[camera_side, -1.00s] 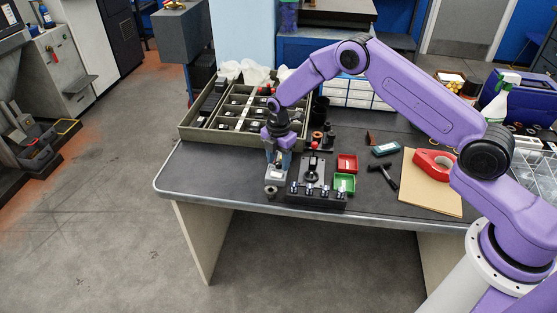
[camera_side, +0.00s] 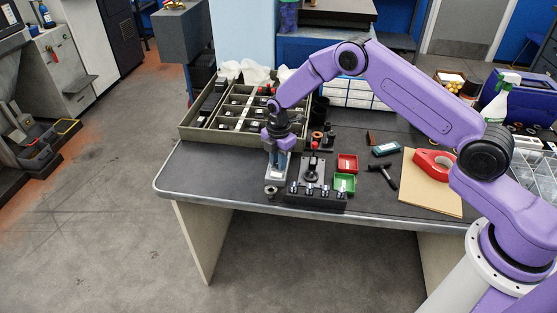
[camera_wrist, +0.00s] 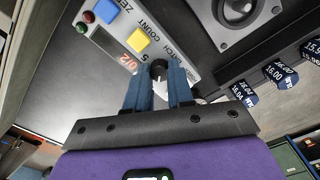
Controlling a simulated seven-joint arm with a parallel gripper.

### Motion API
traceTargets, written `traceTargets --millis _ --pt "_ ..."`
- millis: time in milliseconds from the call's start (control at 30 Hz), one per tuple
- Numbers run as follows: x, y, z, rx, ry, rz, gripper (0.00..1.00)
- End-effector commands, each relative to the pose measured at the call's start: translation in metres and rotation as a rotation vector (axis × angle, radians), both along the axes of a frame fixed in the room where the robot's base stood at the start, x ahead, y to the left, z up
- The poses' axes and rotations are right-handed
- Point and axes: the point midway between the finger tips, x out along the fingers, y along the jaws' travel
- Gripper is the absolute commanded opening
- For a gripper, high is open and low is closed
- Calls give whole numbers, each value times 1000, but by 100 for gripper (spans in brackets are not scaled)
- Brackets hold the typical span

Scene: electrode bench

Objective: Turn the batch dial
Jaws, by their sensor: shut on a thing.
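The batch counter (camera_wrist: 112,48) is a pale box in the wrist view, with a lit red display, a yellow button, a blue button, and red and green round parts. Its printed label reads in part "COUNT". The batch dial (camera_wrist: 158,68) is a small dark knob with a pale part below it. My gripper (camera_wrist: 159,76) has its two blue fingers on either side of the dial and is shut on it. In the side view my gripper (camera_side: 276,163) points down at the counter (camera_side: 284,165) near the table's front edge; the dial is hidden there.
A black stand with a row of blue-tagged parts (camera_side: 316,197) is just right of the counter. Red (camera_side: 347,163) and green (camera_side: 344,183) trays lie beyond it. A compartmented tray (camera_side: 190,135) stands behind. The table (camera_side: 200,180) is clear at front left.

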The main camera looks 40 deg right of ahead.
Motion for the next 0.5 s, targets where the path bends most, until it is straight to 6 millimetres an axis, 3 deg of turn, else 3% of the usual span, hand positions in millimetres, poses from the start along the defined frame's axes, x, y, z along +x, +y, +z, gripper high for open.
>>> traceTargets --millis 500 --pt "0 0 0 0 0 -440 0"
